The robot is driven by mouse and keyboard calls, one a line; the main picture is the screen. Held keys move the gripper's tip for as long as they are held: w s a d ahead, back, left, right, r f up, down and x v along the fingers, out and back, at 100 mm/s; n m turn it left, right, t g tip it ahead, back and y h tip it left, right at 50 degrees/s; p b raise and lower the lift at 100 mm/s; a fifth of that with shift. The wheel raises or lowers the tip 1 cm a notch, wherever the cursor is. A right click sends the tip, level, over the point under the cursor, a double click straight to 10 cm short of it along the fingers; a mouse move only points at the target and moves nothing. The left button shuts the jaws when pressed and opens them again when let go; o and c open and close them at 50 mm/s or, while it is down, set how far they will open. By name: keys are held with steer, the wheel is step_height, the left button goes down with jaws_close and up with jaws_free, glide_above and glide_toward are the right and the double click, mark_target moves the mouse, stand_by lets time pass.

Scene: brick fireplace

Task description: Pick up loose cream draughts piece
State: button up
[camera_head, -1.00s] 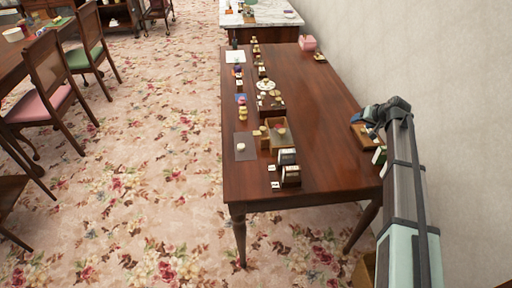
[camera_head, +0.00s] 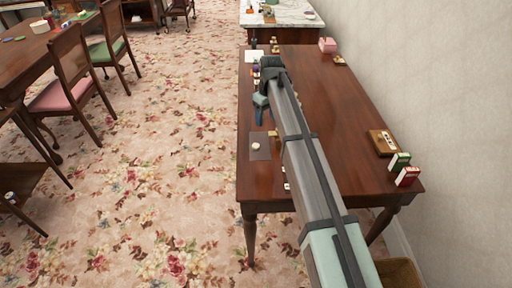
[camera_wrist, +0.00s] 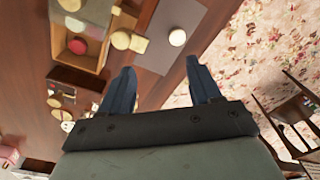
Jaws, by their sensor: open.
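The loose cream draughts piece (camera_head: 256,145) lies on a grey mat (camera_head: 262,154) near the table's left edge. In the wrist view the piece (camera_wrist: 178,37) lies flat and alone on the mat (camera_wrist: 158,52), beyond my fingertips and a little right of their middle. My gripper (camera_wrist: 160,70) is open and empty, with its two blue-grey fingers well apart. In the head view my gripper (camera_head: 260,113) is above the table, farther back than the piece. Nothing covers the piece in either view.
In the wrist view a wooden box (camera_wrist: 57,47) holds a red and a cream round piece. Cream pieces (camera_wrist: 120,40) stand between box and mat. The table's right middle (camera_head: 350,110) is clear.

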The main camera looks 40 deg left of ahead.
steer(key=s+a, duration=0.2)
steer(key=s, duration=0.1)
steer(key=n, duration=0.1)
glide_above(255, 145)
steer(key=shift+h, duration=0.3)
steer(key=f, duration=0.7)
steer(key=shift+d+f, duration=0.25)
steer(key=shift+w+a+f, duration=0.1)
steer(key=shift+f, duration=1.3)
steer(key=shift+a+f, duration=0.1)
steer(key=shift+f, duration=1.25)
steer(key=c, duration=1.1)
